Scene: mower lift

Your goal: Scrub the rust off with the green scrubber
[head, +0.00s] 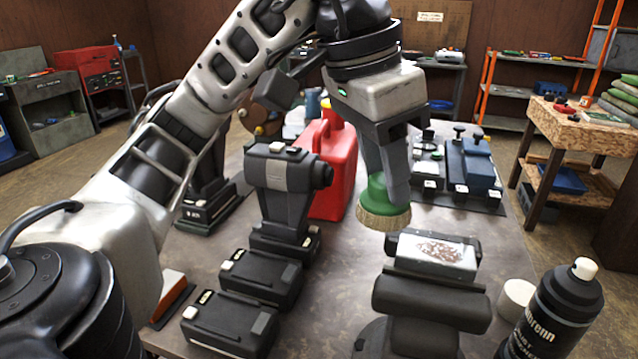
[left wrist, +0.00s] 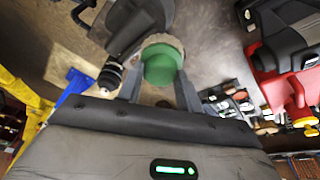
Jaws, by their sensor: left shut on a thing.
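The green scrubber (head: 376,197) has a round green body and a pale bristle pad facing down. My left gripper (head: 388,178) is shut on its green body, and in the left wrist view the scrubber (left wrist: 162,66) sits between the two fingers. It is held above and slightly left of a pale metal piece (head: 408,245) with a reddish-brown rust patch (head: 440,248). The bristles look apart from the rust, though the exact gap is hard to tell. The metal piece rests in a black holder (head: 430,300) at the table's front right. My right gripper is not in view.
A black spray can (head: 556,315) with a pale cap and a white round item (head: 515,298) stand right of the holder. Black battery-like blocks (head: 232,322), a dark upright tool (head: 285,190) and a red can (head: 338,165) stand to the left. Bare table (head: 335,270) lies between.

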